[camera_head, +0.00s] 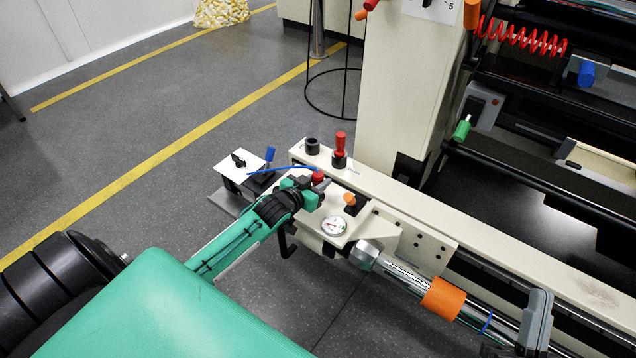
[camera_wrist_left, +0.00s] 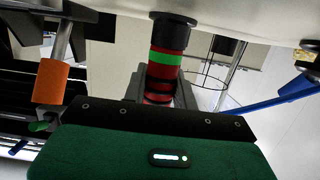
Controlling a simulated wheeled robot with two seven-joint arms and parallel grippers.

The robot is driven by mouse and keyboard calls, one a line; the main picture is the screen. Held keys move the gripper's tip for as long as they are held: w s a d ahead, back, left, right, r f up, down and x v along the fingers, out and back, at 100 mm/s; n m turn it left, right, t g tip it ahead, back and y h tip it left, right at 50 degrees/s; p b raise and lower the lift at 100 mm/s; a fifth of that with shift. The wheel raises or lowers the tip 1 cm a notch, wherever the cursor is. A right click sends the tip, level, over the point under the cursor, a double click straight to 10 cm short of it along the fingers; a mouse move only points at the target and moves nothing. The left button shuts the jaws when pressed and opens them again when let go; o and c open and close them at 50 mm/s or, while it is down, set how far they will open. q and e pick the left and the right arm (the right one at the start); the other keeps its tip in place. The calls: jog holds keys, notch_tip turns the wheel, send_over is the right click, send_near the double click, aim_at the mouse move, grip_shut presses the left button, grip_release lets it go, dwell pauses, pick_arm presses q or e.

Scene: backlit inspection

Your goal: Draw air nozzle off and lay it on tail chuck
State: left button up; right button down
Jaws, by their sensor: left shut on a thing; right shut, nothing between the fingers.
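My left gripper (camera_head: 318,184) is shut on a small red-topped piece (camera_head: 318,176), which I take for the air nozzle. A thin blue hose runs left from it. In the left wrist view the fingers (camera_wrist_left: 158,92) close around a red and black part; a banded red, green and black cylinder (camera_wrist_left: 168,64) shows above them. The fingers hide most of the held piece, and I cannot tell whether its lower end touches anything. The silver chuck (camera_head: 366,253), probably the tail chuck, sits right of and below the gripper, apart from it. My right gripper is in neither view.
A cream beam (camera_head: 480,235) runs down to the right, bearing a red-handled tool (camera_head: 340,143) in a black socket and a second black socket (camera_head: 312,146). A round gauge (camera_head: 334,226) and orange knob (camera_head: 349,198) are close to the gripper. An orange sleeve (camera_head: 442,298) surrounds the shaft.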

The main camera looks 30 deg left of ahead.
aim_at(318, 174)
pick_arm(q)
jog(key=o, duration=0.3)
jog(key=c, duration=0.3)
jog(key=shift+r, duration=0.15)
jog(key=shift+r+p, duration=2.35)
jog(key=shift+p, duration=0.45)
